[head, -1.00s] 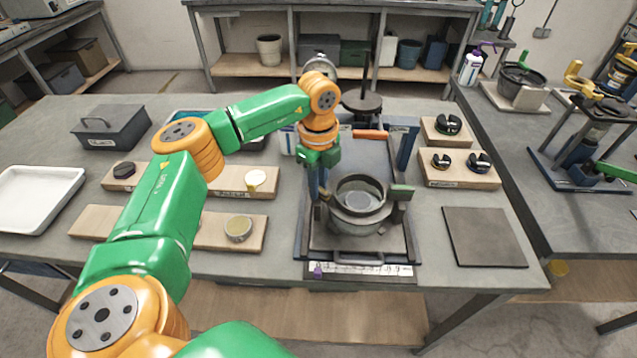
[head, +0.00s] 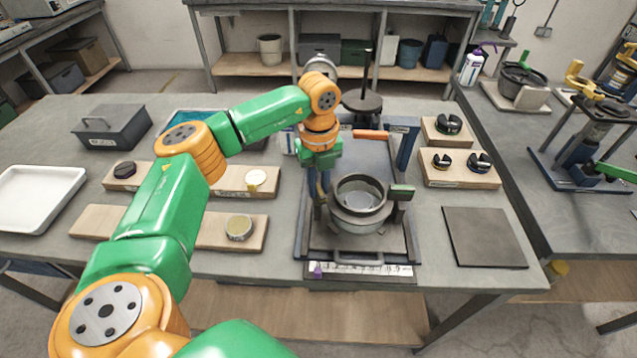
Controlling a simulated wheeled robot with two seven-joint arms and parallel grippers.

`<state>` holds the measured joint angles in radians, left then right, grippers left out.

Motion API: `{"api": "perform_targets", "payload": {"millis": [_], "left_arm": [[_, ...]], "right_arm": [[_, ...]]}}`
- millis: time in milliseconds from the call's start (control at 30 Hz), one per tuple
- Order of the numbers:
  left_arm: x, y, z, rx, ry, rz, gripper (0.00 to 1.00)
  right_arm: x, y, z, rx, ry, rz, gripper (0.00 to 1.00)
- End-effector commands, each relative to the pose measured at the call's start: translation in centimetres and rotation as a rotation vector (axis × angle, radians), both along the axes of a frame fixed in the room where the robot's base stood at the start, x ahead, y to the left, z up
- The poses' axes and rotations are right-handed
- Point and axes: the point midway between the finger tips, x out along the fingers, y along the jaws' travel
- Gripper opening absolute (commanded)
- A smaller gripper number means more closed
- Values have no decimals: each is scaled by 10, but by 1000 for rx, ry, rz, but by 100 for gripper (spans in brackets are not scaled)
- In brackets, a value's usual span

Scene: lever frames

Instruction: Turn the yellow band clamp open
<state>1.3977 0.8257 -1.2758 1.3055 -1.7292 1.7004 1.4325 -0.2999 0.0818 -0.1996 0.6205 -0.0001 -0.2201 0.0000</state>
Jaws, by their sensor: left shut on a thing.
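A round dark pot (head: 359,207) stands in a frame (head: 302,232) on the table, with a grey disc inside its rim. My left gripper (head: 322,194) points down at the left side of the pot, close against its rim. Its jaws are shut on a small part beside the pot, which I take to be the band clamp's handle. The fingers mostly hide this part, and I cannot make out its yellow colour. My right gripper is not in view.
A dark press-like post (head: 362,102) and an orange-handled bar (head: 371,134) stand behind the pot. Wooden boards with small round parts lie left (head: 215,230) and right (head: 460,172). A dark flat plate (head: 484,237) lies at the right. A white tray (head: 38,198) is far left.

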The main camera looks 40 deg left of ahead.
Motion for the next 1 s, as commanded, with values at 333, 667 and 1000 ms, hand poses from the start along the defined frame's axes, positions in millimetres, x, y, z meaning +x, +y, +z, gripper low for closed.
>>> {"api": "perform_targets", "payload": {"millis": [333,667,1000], "left_arm": [[0,0,1,-2,0,-267,0],[0,0,1,-1,-2,-410,0],[0,0,1,-1,-2,-447,0]], "right_arm": [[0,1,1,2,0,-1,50],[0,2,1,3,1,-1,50],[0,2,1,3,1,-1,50]]}}
